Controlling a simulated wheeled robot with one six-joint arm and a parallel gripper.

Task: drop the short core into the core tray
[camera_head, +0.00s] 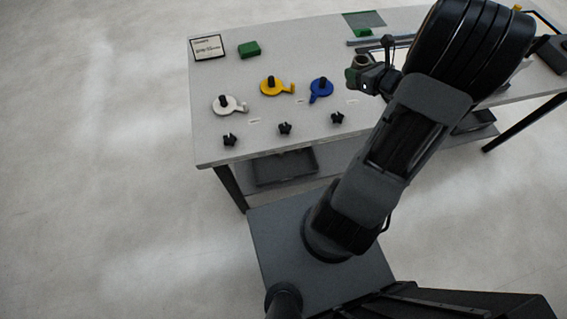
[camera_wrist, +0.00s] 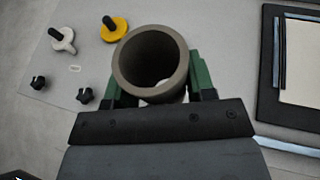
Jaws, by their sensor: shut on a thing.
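The short core (camera_wrist: 124,78) is a grey-brown open tube, seen from above one end in the wrist view. My gripper (camera_wrist: 158,86) is shut on it, with a green-padded finger on each side. In the head view my gripper (camera_head: 366,76) holds the core (camera_head: 362,60) over the right half of the table, and the arm hides part of the area behind. A dark shallow tray (camera_head: 285,168) sits below the tabletop. Another dark tray (camera_head: 475,121) shows partly behind my arm. I cannot tell which one is the core tray.
A black-framed pale panel (camera_wrist: 300,70) lies right of the core.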

